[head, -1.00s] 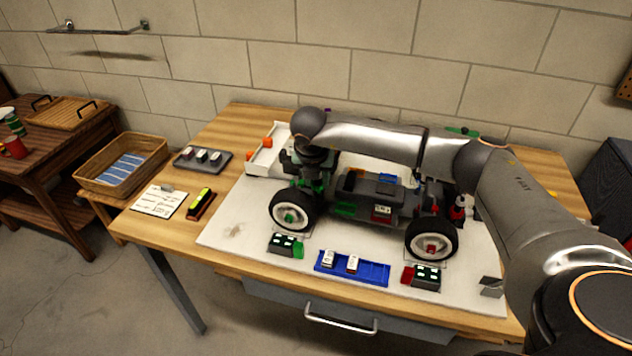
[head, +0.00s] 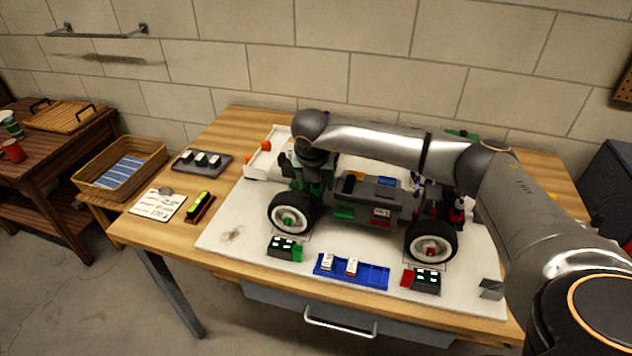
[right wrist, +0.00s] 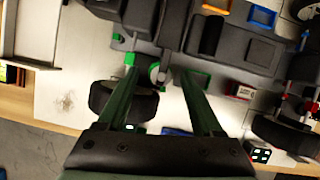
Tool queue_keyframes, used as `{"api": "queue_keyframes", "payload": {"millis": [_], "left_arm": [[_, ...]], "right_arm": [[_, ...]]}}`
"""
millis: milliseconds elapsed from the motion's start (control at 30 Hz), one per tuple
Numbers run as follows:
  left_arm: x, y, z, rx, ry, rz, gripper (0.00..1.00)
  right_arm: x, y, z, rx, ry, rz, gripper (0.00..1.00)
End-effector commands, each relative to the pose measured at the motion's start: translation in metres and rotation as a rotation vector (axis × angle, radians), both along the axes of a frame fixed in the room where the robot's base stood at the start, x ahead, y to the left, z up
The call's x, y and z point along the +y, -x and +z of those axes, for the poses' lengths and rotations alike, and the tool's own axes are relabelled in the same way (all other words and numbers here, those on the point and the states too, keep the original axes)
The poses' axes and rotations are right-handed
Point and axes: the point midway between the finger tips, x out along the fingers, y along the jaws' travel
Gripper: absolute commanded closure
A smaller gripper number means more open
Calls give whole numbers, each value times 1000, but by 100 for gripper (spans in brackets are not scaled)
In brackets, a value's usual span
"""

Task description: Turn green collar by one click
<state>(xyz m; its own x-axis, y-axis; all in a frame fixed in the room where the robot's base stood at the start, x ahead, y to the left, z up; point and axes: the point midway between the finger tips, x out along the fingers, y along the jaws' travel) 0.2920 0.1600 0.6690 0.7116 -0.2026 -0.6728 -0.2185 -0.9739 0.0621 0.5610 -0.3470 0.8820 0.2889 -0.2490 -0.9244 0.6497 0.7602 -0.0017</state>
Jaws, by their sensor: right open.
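The RC car (head: 378,205) stands on a white board on the workbench. My right gripper (head: 312,190) comes down over the car's left end, above the green-hubbed wheel (head: 288,218). In the right wrist view its two dark green fingers (right wrist: 160,68) are open, with a grey round part (right wrist: 155,73) of the car between them. A small green piece (right wrist: 129,58) shows beside the left finger's tip; I cannot tell for sure whether it is the green collar. A green block (right wrist: 200,78) on the car lies by the right fingertip. In the head view my gripper and arm hide the collar's area.
A blue tray (head: 375,276) with white blocks lies in front of the car, between a green-ended box (head: 284,248) and a red-ended box (head: 424,281). A white bin (head: 258,166) is behind left. A grey tray (head: 202,160) and yellow-topped level (head: 201,205) lie left.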

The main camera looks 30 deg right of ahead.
Motion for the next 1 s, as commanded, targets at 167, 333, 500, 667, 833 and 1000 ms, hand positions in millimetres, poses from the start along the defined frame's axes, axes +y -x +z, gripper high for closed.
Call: {"api": "queue_keyframes", "payload": {"millis": [167, 333, 500, 667, 833, 1000], "left_arm": [[0, 0, -1, 0, -1, 1, 5], [0, 0, -2, 1, -1, -1, 5], [0, 1, -4, 6, -1, -3, 5], [-2, 1, -3, 5, 2, -5, 5], [-3, 0, -2, 3, 3, -6, 5], [-3, 0, -2, 1, 4, -6, 5]], "right_arm": [[6, 6, 23, -5, -2, 2, 32], [16, 17, 59, -6, -1, 2, 32], [24, 27, 90, -5, -1, 2, 32], [29, 33, 108, -3, 0, 0, 32], [31, 35, 114, -2, -1, 0, 32], [31, 36, 114, -1, 0, 0, 32]]}}
